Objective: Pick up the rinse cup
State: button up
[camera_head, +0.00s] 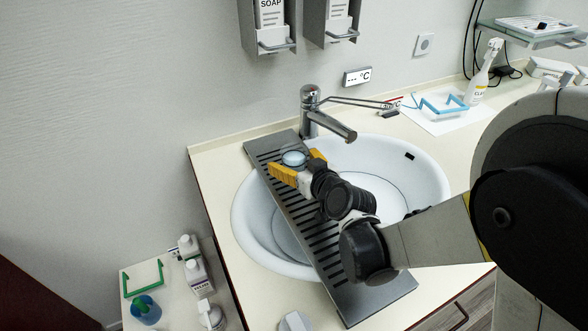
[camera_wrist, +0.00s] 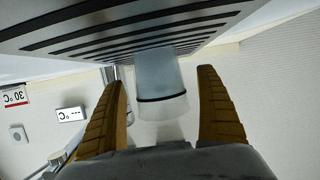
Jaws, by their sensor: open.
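The rinse cup (camera_head: 294,158) is a small pale translucent cup standing on the grey slatted rack (camera_head: 345,285) that lies across the sink. In the wrist view the cup (camera_wrist: 160,75) appears upside down, with a dark band round it. My gripper (camera_head: 291,163) is open, with its yellow fingers on either side of the cup. In the wrist view a gap shows between the cup and each finger of my gripper (camera_wrist: 161,80). No finger visibly touches the cup.
The tap (camera_head: 312,105) stands close behind the rack. The white sink basin (camera_head: 425,165) lies under it. A spray bottle (camera_head: 482,75) and a blue bent frame (camera_head: 440,105) are on the counter at right. Dispensers (camera_head: 268,22) hang on the wall above.

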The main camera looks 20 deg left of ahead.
jog(key=c, duration=1.5)
jog(key=shift+r, duration=0.15)
jog(key=shift+r+p, duration=2.25)
jog(key=shift+r, duration=2.65)
